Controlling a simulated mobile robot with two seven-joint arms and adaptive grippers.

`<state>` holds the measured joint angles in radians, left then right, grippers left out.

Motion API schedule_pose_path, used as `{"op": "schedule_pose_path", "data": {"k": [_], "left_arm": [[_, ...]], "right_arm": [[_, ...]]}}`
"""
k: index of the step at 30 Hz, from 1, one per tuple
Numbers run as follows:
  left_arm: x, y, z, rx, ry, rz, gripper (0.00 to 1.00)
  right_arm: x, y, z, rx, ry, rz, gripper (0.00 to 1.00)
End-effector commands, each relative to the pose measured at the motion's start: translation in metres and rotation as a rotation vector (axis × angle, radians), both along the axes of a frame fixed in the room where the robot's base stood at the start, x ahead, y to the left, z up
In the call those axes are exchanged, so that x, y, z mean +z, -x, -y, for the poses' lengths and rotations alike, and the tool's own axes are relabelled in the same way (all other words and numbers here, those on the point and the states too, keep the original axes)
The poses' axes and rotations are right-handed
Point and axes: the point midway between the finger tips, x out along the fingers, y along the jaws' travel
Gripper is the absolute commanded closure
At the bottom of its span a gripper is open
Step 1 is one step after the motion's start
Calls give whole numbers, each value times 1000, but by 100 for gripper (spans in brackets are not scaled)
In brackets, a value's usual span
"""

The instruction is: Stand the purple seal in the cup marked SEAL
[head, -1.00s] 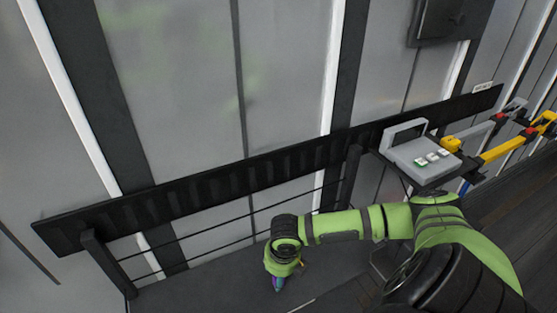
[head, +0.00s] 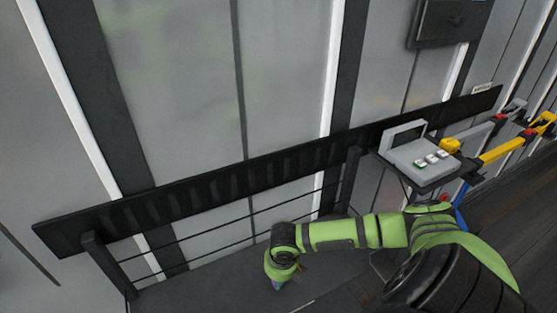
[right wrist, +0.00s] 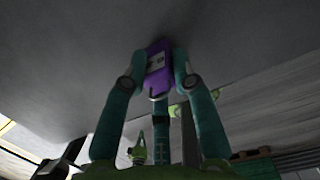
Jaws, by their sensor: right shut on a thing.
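The purple seal (right wrist: 157,66) shows in the right wrist view as a purple block with a pale marking on one face. It sits between the two teal fingers of my right gripper (right wrist: 160,75), which is shut on it. In the head view my right gripper (head: 279,283) points down low in the middle, over the dark grey surface. Only a small bluish-purple bit shows at its tip there. No cup marked SEAL can be made out in either view. My left gripper is not in view.
A long black rail (head: 190,197) crosses in front of the grey panelled wall. A grey box with buttons (head: 420,157) sits on a bracket at the right. Yellow, red and blue bars (head: 500,150) stand beyond it. The dark surface (head: 215,293) left of my right gripper looks clear.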

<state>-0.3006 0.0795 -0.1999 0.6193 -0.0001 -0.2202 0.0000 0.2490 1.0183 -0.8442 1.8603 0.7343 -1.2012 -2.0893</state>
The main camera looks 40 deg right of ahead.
Motion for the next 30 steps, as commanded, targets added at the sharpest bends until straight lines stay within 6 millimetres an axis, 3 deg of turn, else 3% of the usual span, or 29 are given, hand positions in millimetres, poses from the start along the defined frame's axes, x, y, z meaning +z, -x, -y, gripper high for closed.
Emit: {"op": "schedule_pose_path", "data": {"k": [5, 11, 21, 30], "left_arm": [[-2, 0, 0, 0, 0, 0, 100], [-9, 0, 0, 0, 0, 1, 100], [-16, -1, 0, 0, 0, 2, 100], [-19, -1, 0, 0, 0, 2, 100]], "right_arm": [[9, -1, 1, 0, 0, 4, 99], [42, -2, 1, 1, 2, 8, 99], [81, 69, 20, 2, 7, -3, 99], [103, 102, 29, -1, 5, -1, 99]]}}
